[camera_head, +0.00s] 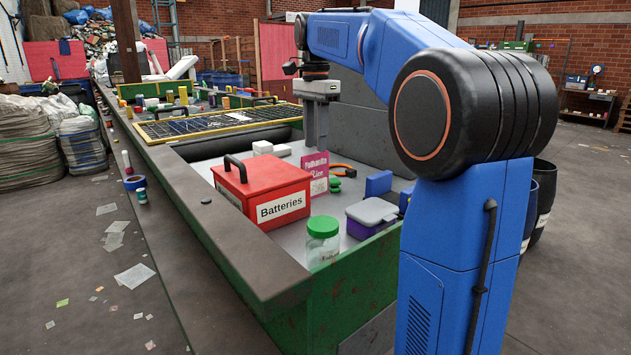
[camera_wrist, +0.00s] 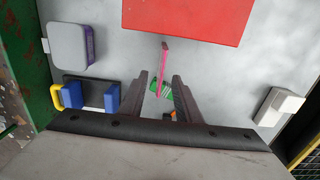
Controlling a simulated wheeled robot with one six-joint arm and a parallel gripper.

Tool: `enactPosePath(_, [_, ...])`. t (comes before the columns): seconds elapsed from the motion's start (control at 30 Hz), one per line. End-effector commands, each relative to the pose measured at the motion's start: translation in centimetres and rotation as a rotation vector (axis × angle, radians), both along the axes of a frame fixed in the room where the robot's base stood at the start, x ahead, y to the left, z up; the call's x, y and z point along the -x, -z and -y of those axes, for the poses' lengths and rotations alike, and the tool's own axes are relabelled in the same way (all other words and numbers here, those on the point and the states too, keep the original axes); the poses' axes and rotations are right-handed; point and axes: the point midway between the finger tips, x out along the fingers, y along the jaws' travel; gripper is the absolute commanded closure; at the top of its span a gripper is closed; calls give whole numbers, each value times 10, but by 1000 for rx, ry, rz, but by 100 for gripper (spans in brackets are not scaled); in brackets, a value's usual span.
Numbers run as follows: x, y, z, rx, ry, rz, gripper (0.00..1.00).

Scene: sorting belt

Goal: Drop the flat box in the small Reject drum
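The flat box (camera_head: 315,174) is pink with a white lower part and stands upright on the grey belt, just behind the red box. In the wrist view I see it edge-on as a thin pink strip (camera_wrist: 165,62). My gripper (camera_head: 316,147) points down just above the box's top edge. In the wrist view my gripper (camera_wrist: 160,77) is open, with the pink strip showing between its fingers and no contact visible.
A red Batteries box (camera_head: 262,190) stands close by; its red top (camera_wrist: 200,12) also shows in the wrist view. A raised rim (camera_head: 225,240) borders the belt.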

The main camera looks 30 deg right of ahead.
Motion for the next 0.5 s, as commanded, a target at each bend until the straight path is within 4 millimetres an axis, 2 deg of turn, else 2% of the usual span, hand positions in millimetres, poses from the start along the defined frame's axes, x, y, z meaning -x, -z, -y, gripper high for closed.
enactPosePath(0.1, [0,19,0,-1,0,-2,70])
enactPosePath(0.2, [0,30,0,-1,0,-2,70])
enactPosePath(0.5, [-2,50,1,0,0,-2,70])
